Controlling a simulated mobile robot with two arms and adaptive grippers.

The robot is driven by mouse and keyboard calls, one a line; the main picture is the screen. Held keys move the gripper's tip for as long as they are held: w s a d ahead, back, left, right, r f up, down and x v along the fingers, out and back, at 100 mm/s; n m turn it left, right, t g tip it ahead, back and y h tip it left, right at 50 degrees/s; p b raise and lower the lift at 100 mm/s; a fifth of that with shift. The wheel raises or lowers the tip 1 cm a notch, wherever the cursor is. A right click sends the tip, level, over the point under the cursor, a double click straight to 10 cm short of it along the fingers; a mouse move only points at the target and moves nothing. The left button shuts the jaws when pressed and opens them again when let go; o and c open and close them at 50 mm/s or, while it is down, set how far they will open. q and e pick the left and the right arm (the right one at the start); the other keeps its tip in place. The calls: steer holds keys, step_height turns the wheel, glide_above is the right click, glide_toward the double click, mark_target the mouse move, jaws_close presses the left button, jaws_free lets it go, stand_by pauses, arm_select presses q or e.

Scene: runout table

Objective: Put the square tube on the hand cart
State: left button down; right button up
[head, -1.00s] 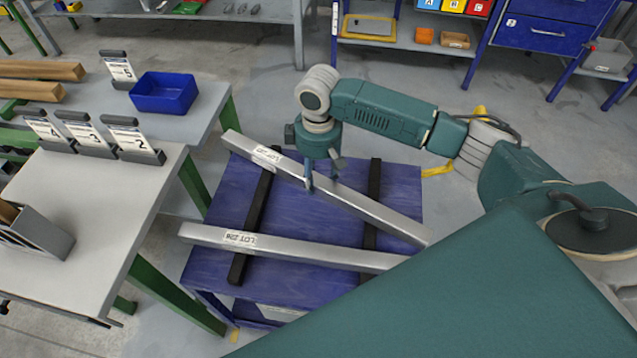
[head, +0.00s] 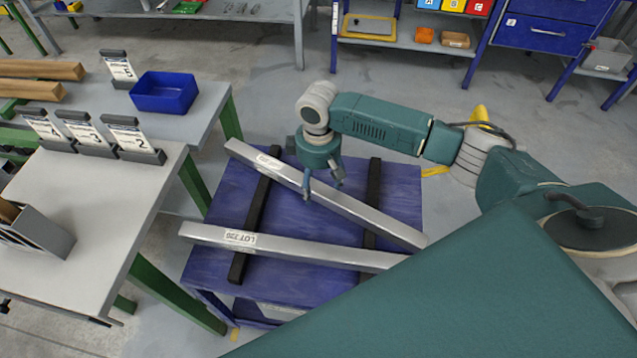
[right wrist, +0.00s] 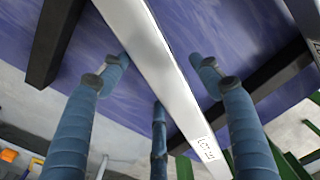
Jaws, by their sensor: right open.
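The square tube (head: 355,210), a long grey metal bar with a white lot label near its left end, lies slantwise across two black bearers on the blue hand cart (head: 320,222). My right gripper (head: 322,188) is open over the middle of this tube. In the right wrist view, the open fingers of the gripper (right wrist: 160,75) stand on both sides of the tube (right wrist: 150,50), with gaps between. A second square tube (head: 310,252), labelled LOT 226 or similar, lies nearer the front on the same bearers. My left gripper is out of view.
Shelving and blue drawers (head: 545,35) stand at the back. Free deck shows between the two tubes.

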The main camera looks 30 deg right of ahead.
mark_target(318, 184)
step_height(318, 184, up, 12)
stand_by(0.5)
steer(key=shift+r, duration=0.1)
